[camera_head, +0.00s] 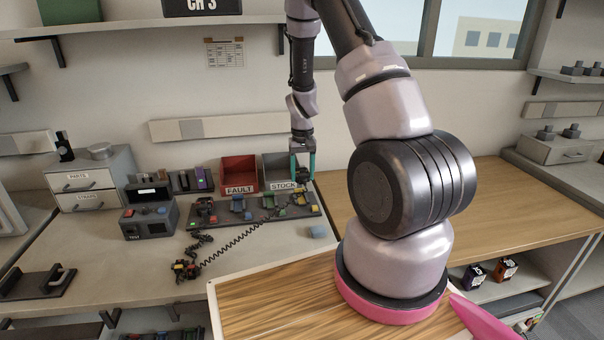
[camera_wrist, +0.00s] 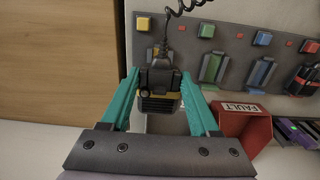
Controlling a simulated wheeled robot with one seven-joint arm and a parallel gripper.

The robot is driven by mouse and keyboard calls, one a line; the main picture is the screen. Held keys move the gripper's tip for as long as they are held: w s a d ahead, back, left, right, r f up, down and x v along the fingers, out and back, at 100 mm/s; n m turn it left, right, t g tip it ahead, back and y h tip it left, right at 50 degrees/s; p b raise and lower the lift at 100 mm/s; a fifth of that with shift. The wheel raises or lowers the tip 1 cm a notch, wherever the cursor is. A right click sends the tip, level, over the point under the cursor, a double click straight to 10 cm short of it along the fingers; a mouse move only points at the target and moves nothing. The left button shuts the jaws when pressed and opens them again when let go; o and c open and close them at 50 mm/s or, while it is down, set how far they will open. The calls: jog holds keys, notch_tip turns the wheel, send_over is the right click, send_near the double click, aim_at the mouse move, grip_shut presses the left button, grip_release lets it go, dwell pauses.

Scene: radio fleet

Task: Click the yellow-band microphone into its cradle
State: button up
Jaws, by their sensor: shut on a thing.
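The yellow-band microphone (camera_wrist: 160,90) is black with a yellow band near its grille. My gripper (camera_wrist: 163,88) is shut on it, with one teal finger on each side. In the head view my gripper (camera_head: 303,168) points down over the right end of the dark cradle board (camera_head: 262,213). The yellow-marked cradle (camera_head: 299,198) is just below the microphone. In the wrist view its yellow square (camera_wrist: 144,22) shows beyond the microphone, which hides most of the cradle. I cannot tell whether they touch. A black coiled cord (camera_wrist: 172,10) rises from the microphone's far end.
Green, blue and red cradles line the board; a dark microphone (camera_wrist: 304,78) sits in the red one. The red FAULT bin (camera_head: 239,173) and grey STOCK bin (camera_head: 276,174) stand behind. Another corded microphone (camera_head: 185,269) lies on the bench, left of the board's front. A tester (camera_head: 149,221) stands left.

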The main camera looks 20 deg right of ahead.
jog(key=shift+f, duration=0.1)
jog(key=shift+f, duration=2.8)
jog(key=shift+f, duration=1.2)
jog(key=o, duration=1.4)
jog(key=shift+c, duration=0.2)
notch_tip(320, 180, up, 11)
jog(key=shift+f, duration=0.1)
